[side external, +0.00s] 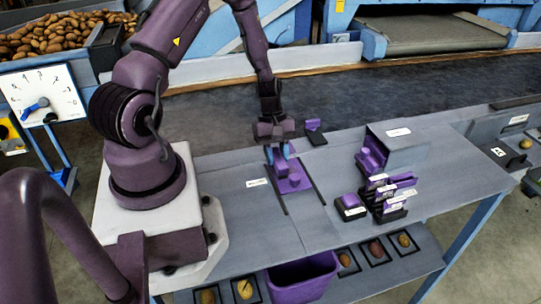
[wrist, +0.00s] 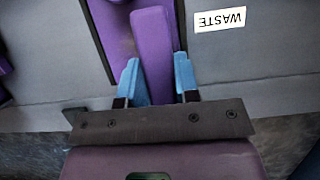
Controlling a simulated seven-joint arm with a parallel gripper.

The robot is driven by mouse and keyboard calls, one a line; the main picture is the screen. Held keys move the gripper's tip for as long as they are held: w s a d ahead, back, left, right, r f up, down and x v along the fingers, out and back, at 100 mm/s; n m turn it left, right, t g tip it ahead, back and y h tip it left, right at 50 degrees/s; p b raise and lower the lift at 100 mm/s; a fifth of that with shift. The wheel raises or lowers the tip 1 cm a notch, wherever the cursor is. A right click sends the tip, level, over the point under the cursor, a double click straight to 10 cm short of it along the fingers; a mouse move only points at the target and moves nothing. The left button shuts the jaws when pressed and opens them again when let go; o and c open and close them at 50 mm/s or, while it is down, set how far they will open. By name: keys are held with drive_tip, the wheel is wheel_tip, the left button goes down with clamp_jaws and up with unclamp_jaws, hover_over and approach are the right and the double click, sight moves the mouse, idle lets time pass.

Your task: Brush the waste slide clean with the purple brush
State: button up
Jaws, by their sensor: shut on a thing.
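My gripper (side external: 278,157) is above the bench, with its blue fingers shut on the purple brush (side external: 291,182). In the wrist view, the brush's long purple handle (wrist: 152,55) runs between the two fingertips (wrist: 157,82). The brush is low over the waste slide (side external: 304,208), between its dark side rails; I cannot tell whether the bristles touch the surface. A white WASTE label (side external: 257,183) lies left of the slide, and it shows in the wrist view (wrist: 220,18). Any dirt under the brush is hidden.
A purple bin (side external: 302,280) stands below the slide's front end. Several purple holders with labels (side external: 380,190) and a grey box (side external: 402,145) stand to the right. A small purple-topped piece (side external: 314,131) is behind the slide.

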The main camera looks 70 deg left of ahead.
drive_tip(key=shift+w, duration=3.25)
drive_tip(key=shift+s, duration=0.15)
drive_tip(key=shift+s, duration=4.25)
drive_tip(key=shift+w, duration=0.1)
drive_tip(key=shift+w, duration=4.3)
drive_tip(key=shift+s, duration=0.1)
drive_tip(key=shift+s, duration=4.3)
drive_tip(key=shift+w, duration=0.1)
drive_tip(key=shift+w, duration=4.3)
